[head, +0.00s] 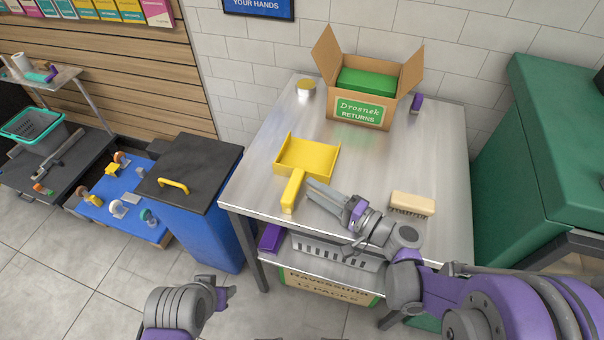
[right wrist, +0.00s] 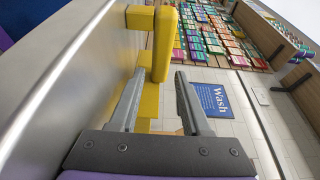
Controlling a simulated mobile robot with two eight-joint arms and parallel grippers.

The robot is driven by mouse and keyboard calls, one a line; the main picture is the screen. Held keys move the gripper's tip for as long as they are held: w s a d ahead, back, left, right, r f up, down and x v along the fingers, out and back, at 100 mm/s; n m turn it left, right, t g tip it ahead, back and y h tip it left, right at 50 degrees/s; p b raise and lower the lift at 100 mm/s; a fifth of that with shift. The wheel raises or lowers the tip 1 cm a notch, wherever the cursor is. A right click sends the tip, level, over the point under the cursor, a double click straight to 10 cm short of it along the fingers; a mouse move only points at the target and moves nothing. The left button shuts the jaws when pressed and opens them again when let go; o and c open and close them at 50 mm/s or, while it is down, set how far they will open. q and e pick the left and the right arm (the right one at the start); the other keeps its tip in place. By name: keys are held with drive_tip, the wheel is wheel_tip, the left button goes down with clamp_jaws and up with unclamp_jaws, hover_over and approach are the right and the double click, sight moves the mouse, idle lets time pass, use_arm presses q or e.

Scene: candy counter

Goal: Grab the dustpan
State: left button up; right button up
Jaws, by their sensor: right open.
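The yellow dustpan (head: 308,157) lies on the metal table, its pan toward the back and its handle (head: 293,190) pointing to the front edge. My right gripper (head: 312,190) is just right of the handle, with its fingers pointing left at it. In the right wrist view its jaws (right wrist: 160,76) are open, and the yellow handle (right wrist: 164,45) shows at the gap between the fingertips. The jaws are not closed on it. My left gripper (head: 228,292) is low, in front of the table and away from the dustpan; its jaw opening is unclear.
The metal table (head: 250,165) also bears a returns box (head: 357,112), a brush (head: 412,204), a small yellow-topped item (head: 306,87) and a purple item (head: 416,103). A grey basket (head: 335,252) is on the shelf below. A blue bin (head: 207,225) stands left, a green cabinet (head: 530,170) right.

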sight(302, 182)
drive_tip(key=shift+x, duration=3.15)
drive_tip(key=shift+d, duration=0.1)
clamp_jaws()
